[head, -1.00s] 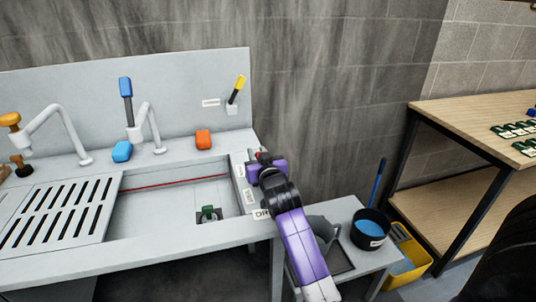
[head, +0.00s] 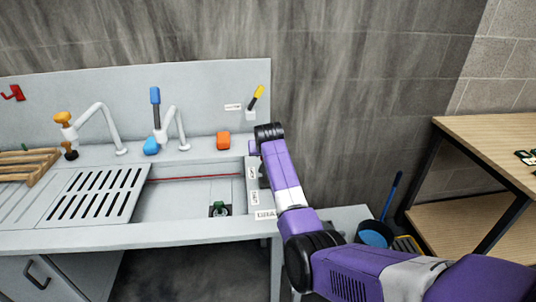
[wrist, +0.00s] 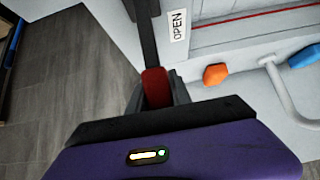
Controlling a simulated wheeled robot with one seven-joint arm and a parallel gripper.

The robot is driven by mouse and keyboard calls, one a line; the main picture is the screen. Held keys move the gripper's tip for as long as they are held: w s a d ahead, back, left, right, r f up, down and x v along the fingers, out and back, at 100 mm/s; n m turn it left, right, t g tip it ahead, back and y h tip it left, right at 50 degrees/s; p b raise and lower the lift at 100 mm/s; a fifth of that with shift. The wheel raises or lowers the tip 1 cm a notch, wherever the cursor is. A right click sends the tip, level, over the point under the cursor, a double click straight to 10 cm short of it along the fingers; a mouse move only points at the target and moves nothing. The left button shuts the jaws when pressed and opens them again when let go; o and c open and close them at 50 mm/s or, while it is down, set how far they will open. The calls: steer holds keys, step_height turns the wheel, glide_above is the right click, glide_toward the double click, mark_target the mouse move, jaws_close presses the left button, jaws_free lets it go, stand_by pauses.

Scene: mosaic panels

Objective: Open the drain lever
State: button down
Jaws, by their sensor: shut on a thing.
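The drain lever shows in the wrist view as a black shaft with a red grip (wrist: 156,88). My gripper (wrist: 157,97) is shut around that red grip. An OPEN label (wrist: 177,27) lies just right of the shaft. In the head view my gripper (head: 255,147) is at the back right corner of the sink, mostly hidden by my purple arm. The lever is hidden there behind the arm. The DRAIN label (head: 266,214) shows partly at the sink's front right corner.
The sink basin (head: 165,207) has a dark drain fitting (head: 220,209) with a green part. An orange block (head: 223,141) and a blue-handled tap (head: 155,96) stand behind it. A yellow-tipped lever (head: 256,98) is on the back panel. A wooden shelf (head: 500,135) stands right.

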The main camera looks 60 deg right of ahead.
steer(key=shift+w+d+f+g, duration=0.15)
steer(key=shift+g, duration=0.15)
stand_by(0.4)
steer(key=c, duration=1.2)
jaws_free()
steer(key=shift+o, duration=0.2)
steer(key=shift+b+v, duration=0.35)
steer(key=shift+v, duration=3.55)
steer(key=shift+d, duration=0.15)
